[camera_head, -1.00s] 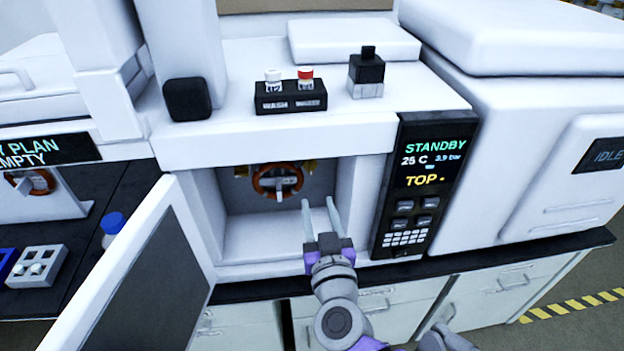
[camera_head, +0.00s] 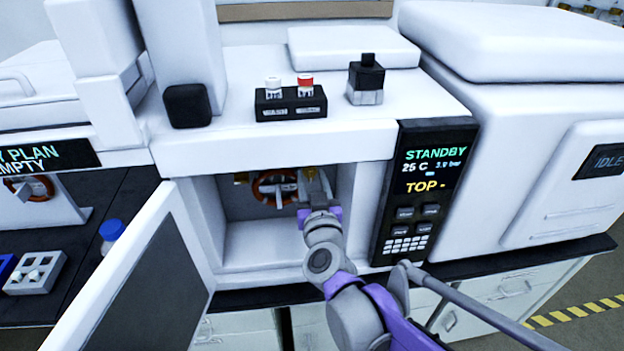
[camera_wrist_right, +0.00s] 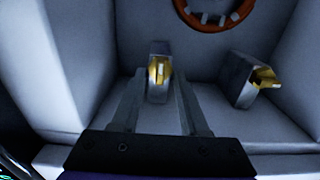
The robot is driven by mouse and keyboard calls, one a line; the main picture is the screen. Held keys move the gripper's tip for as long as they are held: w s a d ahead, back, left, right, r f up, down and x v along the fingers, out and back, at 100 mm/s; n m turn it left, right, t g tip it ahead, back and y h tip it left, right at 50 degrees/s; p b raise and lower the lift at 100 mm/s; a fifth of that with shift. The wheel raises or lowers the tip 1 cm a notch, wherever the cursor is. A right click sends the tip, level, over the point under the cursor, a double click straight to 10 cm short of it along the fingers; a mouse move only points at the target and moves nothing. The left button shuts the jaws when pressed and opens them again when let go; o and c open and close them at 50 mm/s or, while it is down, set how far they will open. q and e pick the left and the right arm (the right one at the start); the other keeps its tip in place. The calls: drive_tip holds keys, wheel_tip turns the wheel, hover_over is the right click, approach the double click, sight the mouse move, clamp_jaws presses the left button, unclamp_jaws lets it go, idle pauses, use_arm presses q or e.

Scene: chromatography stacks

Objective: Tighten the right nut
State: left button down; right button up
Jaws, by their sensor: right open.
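The right nut is a small gold fitting on a grey block. In the head view it (camera_head: 310,173) shows at the back of the open oven, upper right of the coil, partly covered by my gripper. My right gripper (camera_head: 315,187) reaches into the oven from the front. In the right wrist view, its open fingers (camera_wrist_right: 159,88) lie on either side of the right nut (camera_wrist_right: 159,71), with gaps visible; I cannot tell whether the tips reach past it. The left nut (camera_head: 241,179) is at the coil's other side, and also in the wrist view (camera_wrist_right: 265,79). My left gripper is not in view.
The brown-orange coil (camera_head: 262,188) is close beside the right gripper. The oven's side walls and ceiling surround the wrist. The open door (camera_head: 150,270) stands to the left, and the control panel (camera_head: 425,190) to the right. The oven floor (camera_head: 255,257) is clear.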

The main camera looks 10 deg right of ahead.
clamp_jaws()
idle(0.5)
drive_tip(key=m, duration=0.4)
drive_tip(key=shift+d+m+p, duration=0.1)
drive_tip(key=shift+m+p, duration=0.3)
drive_tip(key=m, duration=0.4)
drive_tip(key=shift+d+p, duration=0.1)
drive_tip(key=shift+p, duration=0.25)
drive_tip(key=m, duration=0.5)
drive_tip(key=shift+f+p, duration=0.15)
drive_tip(key=shift+p, duration=0.25)
drive_tip(key=shift+f+m+p, duration=0.1)
drive_tip(key=shift+m+p, duration=0.25)
drive_tip(key=shift+m, duration=1.75)
